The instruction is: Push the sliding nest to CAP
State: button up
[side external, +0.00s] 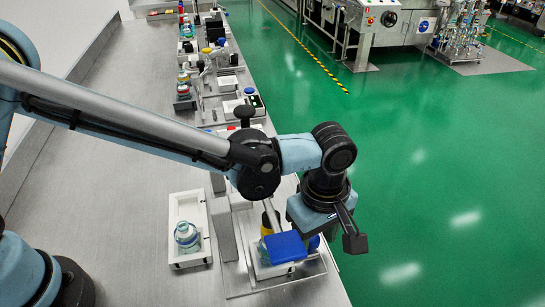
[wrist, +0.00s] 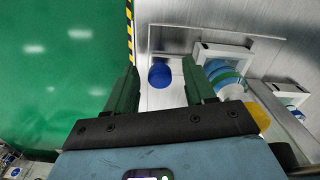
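My gripper (side external: 345,232) is above the right edge of the near fixture in the side view. In the wrist view its two fingers (wrist: 160,68) stand apart, with nothing held between them. A round blue knob or cap (wrist: 160,74) shows between and beyond the fingers; I cannot tell whether they touch it. A bottle with blue-green bands (wrist: 222,76) sits in a white frame (wrist: 240,52) right of the fingers, perhaps the sliding nest. In the side view a blue block (side external: 285,247) covers much of this fixture. No CAP label is readable.
A white tray (side external: 176,262) with a clear blue bottle (side external: 187,236) stands left of the fixture. A yellow round part (wrist: 257,116) is close to my gripper's right side. More stations (side external: 225,85) line the bench behind. Green floor (side external: 420,190) lies beyond the bench edge.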

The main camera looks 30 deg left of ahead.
notch_tip(320, 180, up, 12)
dwell(0.8)
